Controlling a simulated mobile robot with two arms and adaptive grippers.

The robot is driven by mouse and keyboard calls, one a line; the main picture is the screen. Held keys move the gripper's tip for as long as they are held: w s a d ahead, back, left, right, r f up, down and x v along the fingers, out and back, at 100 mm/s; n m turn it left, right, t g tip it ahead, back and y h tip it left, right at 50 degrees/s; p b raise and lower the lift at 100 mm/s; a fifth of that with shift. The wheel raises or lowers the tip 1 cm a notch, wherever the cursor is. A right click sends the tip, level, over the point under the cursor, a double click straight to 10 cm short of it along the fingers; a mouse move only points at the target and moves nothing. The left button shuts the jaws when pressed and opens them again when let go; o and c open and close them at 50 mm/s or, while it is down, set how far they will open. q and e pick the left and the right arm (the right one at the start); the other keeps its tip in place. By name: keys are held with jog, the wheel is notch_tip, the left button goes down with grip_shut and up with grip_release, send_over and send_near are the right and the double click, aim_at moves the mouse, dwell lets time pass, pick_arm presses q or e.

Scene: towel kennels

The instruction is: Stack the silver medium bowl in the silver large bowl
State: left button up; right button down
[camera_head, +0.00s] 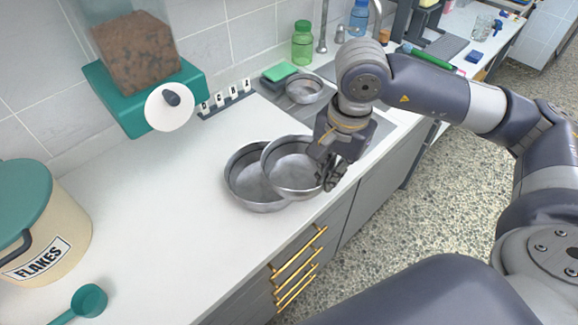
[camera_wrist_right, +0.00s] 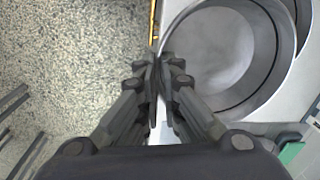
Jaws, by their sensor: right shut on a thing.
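The silver medium bowl (camera_head: 290,173) is in the middle of the head view, upright or nearly so. It overlaps the right part of the silver large bowl (camera_head: 243,183), which sits on the white counter. The medium bowl appears raised over the large one and off to its right, not centred in it. My right gripper (camera_head: 328,179) is shut on the medium bowl's right rim. In the right wrist view the fingers (camera_wrist_right: 156,75) close at the edge of the medium bowl (camera_wrist_right: 215,50), and the large bowl's rim (camera_wrist_right: 304,22) shows beyond it. My left gripper is not in view.
A smaller silver bowl (camera_head: 305,91) stands behind, beside a green sponge (camera_head: 279,72) and a green bottle (camera_head: 302,42). A teal dispenser (camera_head: 130,105), a flakes canister (camera_head: 62,215) and a teal scoop (camera_head: 88,300) are at left. The counter (camera_head: 170,215) left of the bowls is clear.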

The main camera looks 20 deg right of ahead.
jog(key=p, duration=0.3)
send_over(291, 179)
jog(key=shift+w+f, duration=0.15)
jog(key=shift+f, duration=0.2)
notch_tip(291, 179, down, 3)
jog(key=shift+r+p, duration=0.1)
jog(key=shift+p, duration=0.6)
jog(key=shift+d+f, duration=0.1)
jog(key=shift+f, duration=0.2)
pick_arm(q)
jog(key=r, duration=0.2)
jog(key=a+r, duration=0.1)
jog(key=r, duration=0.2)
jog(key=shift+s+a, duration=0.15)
pick_arm(e)
jog(key=shift+f, duration=0.1)
pick_arm(q)
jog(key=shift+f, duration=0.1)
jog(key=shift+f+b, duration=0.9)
jog(key=shift+b, duration=0.1)
pick_arm(e)
jog(key=shift+f, duration=0.65)
jog(key=shift+r, duration=0.1)
jog(key=c, duration=1.8)
grip_release()
